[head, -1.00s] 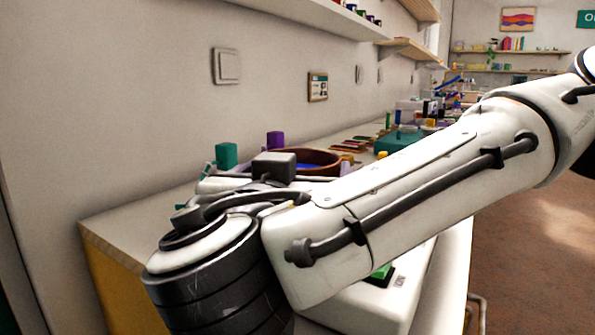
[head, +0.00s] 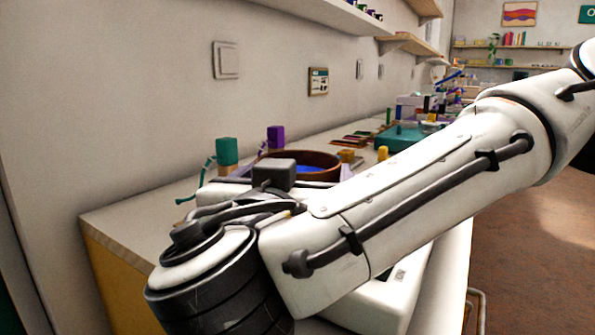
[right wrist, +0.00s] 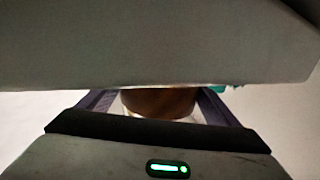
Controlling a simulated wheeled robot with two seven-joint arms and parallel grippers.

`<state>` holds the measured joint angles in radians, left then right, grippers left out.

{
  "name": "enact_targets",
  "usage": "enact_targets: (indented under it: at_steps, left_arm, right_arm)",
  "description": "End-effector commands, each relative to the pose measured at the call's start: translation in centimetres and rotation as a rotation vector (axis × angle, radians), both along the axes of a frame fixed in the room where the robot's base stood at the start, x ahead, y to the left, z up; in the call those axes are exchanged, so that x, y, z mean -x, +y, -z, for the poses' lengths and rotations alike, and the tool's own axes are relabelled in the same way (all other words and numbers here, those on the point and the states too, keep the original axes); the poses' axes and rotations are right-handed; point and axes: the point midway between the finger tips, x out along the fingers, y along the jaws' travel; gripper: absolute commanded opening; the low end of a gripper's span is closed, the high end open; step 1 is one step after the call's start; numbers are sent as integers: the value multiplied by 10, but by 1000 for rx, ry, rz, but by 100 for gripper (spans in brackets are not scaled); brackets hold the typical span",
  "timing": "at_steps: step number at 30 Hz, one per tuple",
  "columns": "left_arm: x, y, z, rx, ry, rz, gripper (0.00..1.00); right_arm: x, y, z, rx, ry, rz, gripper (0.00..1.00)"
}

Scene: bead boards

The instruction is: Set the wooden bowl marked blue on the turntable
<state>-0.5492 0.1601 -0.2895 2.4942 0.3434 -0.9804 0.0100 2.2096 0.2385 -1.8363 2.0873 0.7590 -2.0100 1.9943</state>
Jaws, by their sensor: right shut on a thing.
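The wooden bowl (head: 325,156) has a brown rim and a blue inside. It is in the middle of the head view, behind my right forearm, which covers its near side. In the right wrist view a brown wooden side of the bowl (right wrist: 160,103) sits between the two fingers of my right gripper (right wrist: 155,101), which is shut on it. In the head view my right arm hides most of the gripper and the fingertips. I cannot make out the turntable, nor whether the bowl touches anything below. My left gripper is not in view.
A teal-capped thing (head: 227,151) and a purple-capped one (head: 275,136) stand behind the bowl by the wall. A teal box (head: 400,137) and small coloured things lie farther along the counter. A white casing (head: 385,300) is partly under my arm. The counter's left end (head: 130,215) is bare.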

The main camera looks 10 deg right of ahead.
Motion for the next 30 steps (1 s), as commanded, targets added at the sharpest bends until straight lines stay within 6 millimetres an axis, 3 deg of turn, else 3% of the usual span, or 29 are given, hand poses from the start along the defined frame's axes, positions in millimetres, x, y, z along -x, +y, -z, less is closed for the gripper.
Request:
enact_targets:
  at_steps: [11, 12, 15, 23, 30]
  left_arm:
    - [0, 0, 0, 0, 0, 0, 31]
    - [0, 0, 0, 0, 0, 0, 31]
    - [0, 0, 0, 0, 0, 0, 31]
    - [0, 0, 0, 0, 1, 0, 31]
    - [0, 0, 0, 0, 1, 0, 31]
  right_arm:
    - [0, 0, 1, 0, -1, 0, 60]
    - [0, 0, 1, -1, -1, 0, 86]
    - [0, 0, 1, -1, -1, 0, 100]
    - [1, 1, 1, 1, 0, -1, 100]
    - [27, 12, -3, 7, -6, -3, 100]
